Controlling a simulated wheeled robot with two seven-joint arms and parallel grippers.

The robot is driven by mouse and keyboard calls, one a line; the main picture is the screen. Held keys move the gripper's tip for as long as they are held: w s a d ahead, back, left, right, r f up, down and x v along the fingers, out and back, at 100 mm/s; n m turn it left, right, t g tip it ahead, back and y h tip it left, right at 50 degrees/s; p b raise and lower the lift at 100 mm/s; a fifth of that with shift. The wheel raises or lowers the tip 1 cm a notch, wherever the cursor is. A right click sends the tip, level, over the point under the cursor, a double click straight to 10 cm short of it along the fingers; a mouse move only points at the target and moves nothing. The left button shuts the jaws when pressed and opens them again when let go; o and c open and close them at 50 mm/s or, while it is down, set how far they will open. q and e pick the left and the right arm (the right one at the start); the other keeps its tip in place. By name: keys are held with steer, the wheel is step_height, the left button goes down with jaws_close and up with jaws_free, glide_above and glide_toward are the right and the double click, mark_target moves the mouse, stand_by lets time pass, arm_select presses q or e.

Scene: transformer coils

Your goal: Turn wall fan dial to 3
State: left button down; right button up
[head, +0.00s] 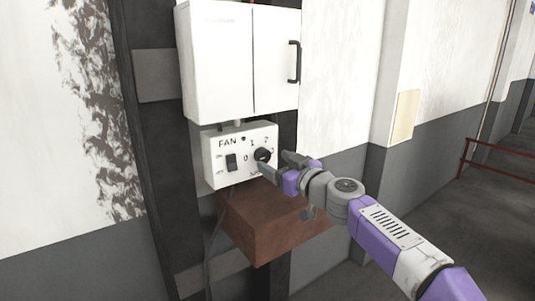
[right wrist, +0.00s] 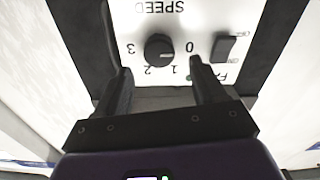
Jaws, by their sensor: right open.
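The white fan control box (head: 222,168) is on a dark post, with the word FAN and numbers around a round black dial (head: 262,155). In the right wrist view the dial (right wrist: 160,48) appears upside down, with 0, 1, 2 and 3 around it. My right gripper (head: 274,160) is open in front of the dial. Its fingers (right wrist: 161,68) are on either side of the dial in the picture, with visible gaps. My left gripper is out of view.
A black rocker switch (head: 231,162) is left of the dial, also seen in the right wrist view (right wrist: 224,48). A white cabinet (head: 225,60) with a black handle hangs above the box. A brown block (head: 265,230) juts out below it.

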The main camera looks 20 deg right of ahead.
mark_target(265, 156)
steer(key=shift+p+x, duration=0.6)
steer(key=shift+x, duration=1.45)
steer(key=shift+c, duration=0.5)
steer(key=c, duration=1)
